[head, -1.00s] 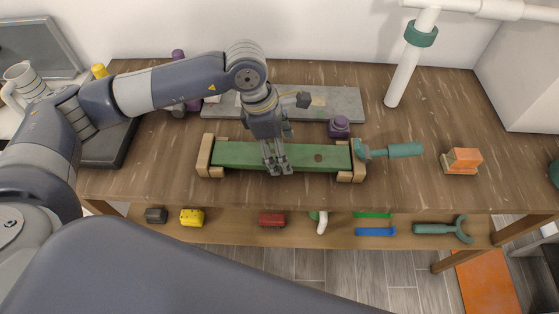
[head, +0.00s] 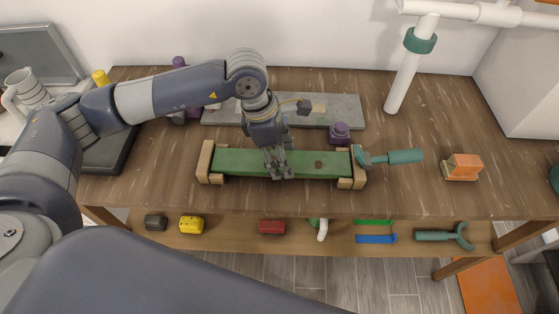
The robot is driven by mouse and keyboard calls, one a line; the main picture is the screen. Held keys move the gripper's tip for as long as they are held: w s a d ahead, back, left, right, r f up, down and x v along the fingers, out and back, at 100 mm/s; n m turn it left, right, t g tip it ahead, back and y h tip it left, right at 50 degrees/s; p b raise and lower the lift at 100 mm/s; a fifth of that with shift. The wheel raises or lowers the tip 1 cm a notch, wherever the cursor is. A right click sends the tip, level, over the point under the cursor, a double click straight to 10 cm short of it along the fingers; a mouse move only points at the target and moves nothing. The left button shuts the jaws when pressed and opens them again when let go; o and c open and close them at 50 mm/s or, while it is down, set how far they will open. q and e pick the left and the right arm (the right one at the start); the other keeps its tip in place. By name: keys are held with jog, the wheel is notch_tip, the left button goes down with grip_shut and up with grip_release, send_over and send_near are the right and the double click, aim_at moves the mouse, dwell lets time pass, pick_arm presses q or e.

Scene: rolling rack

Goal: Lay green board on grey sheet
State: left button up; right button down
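The green board (head: 235,163) is long and flat, with a dark round spot near its right end. It lies left to right between wooden end blocks at its left (head: 205,162) and right (head: 358,168). The grey sheet (head: 345,110) lies flat behind it, partly hidden by my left arm. My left gripper (head: 279,172) points down at the middle of the board, its fingertips reaching the board's front edge. Whether the fingers grip the board or only stand over it cannot be told. My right gripper is out of view.
A purple knob (head: 339,133) stands at the sheet's front edge. A teal-handled tool (head: 400,157) lies by the right block, and an orange block (head: 463,167) sits farther right. A white pipe (head: 402,85) rises behind. Several small items lie on the lower shelf (head: 340,233).

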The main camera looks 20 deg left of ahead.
pick_arm(q)
jog(key=shift+w+r+p, duration=0.1)
jog(key=shift+r+p, duration=0.95)
jog(key=shift+r, duration=2.05)
jog(key=shift+c, duration=1.2)
jog(key=shift+r, duration=0.2)
